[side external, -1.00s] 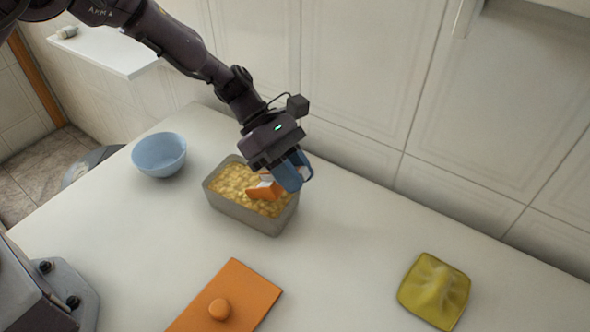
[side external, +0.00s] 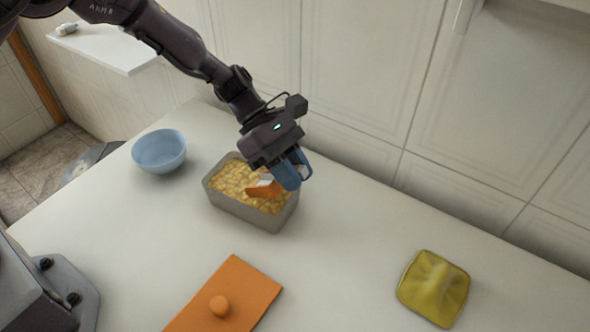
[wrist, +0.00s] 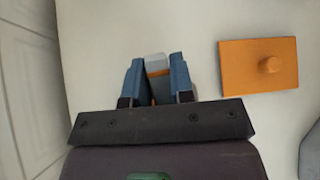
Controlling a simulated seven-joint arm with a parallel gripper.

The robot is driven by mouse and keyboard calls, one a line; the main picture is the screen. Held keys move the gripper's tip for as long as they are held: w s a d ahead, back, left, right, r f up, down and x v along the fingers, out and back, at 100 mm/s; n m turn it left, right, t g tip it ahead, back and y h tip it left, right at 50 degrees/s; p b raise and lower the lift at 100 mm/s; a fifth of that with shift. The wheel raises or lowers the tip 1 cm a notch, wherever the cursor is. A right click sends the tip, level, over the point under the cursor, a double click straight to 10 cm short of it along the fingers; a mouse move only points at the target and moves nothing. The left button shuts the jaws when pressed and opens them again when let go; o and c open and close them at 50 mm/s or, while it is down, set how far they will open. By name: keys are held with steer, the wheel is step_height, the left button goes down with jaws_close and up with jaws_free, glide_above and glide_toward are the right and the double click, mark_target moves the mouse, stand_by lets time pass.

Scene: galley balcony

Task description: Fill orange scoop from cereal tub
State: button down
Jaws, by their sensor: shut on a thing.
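The cereal tub (side external: 230,208) is a grey rectangular box on the counter, filled with yellow cereal (side external: 235,181). The orange scoop (side external: 263,191) sits at the tub's right side, its lower part at or in the cereal; how deep is hidden. My gripper (side external: 291,175) has blue fingers and is shut on the scoop's pale handle, above the tub's right end. In the wrist view the handle (wrist: 157,64) stands between the two blue fingers, with a bit of orange showing. The scoop's bowl and the tub are hidden there.
A light blue bowl (side external: 159,152) stands left of the tub. An orange lid with a round knob (side external: 246,291) lies on the counter in front. A yellow-green cloth (side external: 433,289) lies at right. The panelled wall runs close behind the tub.

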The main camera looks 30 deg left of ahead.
steer(key=shift+s+a+f, duration=0.1)
steer(key=shift+a, duration=0.95)
steer(key=shift+s+a+f, duration=0.1)
steer(key=shift+a, duration=0.9)
stand_by(5.5)
steer(key=shift+d, duration=0.15)
